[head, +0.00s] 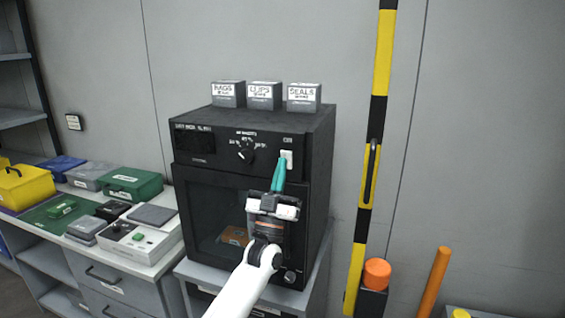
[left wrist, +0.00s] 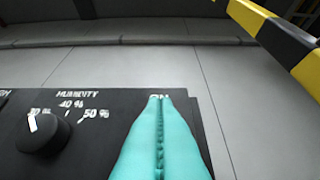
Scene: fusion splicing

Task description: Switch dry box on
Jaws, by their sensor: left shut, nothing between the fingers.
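The black dry box (head: 318,160) stands on a grey stand, with a dark glass door, a humidity dial (head: 245,150) and a white switch (head: 287,158) at the upper right of its front panel. My left gripper (head: 281,160) is shut and empty, its teal fingertips at the switch. In the left wrist view the closed fingers (left wrist: 160,100) reach up to the ON label and cover the switch. The dial (left wrist: 35,132) is to their left. I cannot tell whether the tips touch the switch or which way it is set. The right gripper is not in view.
Three small grey boxes (head: 263,96) sit on top of the dry box. A bench (head: 160,265) with cases and a white device is at the left. A yellow-black post (head: 357,250) and an orange pole (head: 433,282) stand at the right.

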